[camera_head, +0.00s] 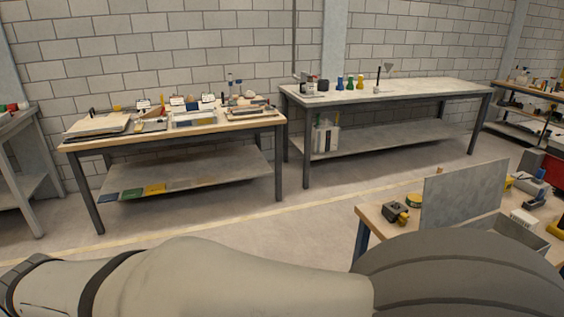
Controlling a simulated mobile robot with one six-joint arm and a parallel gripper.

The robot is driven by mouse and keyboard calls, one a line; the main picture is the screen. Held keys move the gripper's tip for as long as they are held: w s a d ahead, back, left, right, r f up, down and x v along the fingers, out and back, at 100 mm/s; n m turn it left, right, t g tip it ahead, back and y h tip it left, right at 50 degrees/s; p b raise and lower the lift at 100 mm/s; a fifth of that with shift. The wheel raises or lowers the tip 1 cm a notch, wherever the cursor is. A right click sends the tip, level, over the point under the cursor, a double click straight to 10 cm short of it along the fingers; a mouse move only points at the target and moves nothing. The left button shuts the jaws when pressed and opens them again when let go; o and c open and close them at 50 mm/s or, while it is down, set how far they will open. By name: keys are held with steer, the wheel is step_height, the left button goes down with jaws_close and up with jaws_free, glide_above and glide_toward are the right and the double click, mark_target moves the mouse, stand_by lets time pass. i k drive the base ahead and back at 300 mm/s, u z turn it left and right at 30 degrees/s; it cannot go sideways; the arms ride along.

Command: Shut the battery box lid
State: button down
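A grey box (527,236) stands on a wooden-topped table at the lower right, partly hidden behind my arm. A flat grey panel (462,192) rises steeply at its left side and looks like its lid, standing open. This seems to be the battery box, but no label on it can be read. Where the panel joins the box is hard to make out. My arm crosses the bottom of the view in front of the table. My gripper is not in view.
A black and yellow item (396,212) and a yellow-green roll (414,201) lie left of the panel. A white block (523,219) and other tools are at the right. Two long workbenches (178,136) (390,97) stand along the brick wall, with open floor before them.

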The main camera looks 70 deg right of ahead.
mark_target(454, 196)
steer(key=z, duration=1.75)
steer(key=i, duration=1.3)
steer(key=z, duration=2.9)
steer(key=i, duration=0.5)
steer(key=z, duration=0.05)
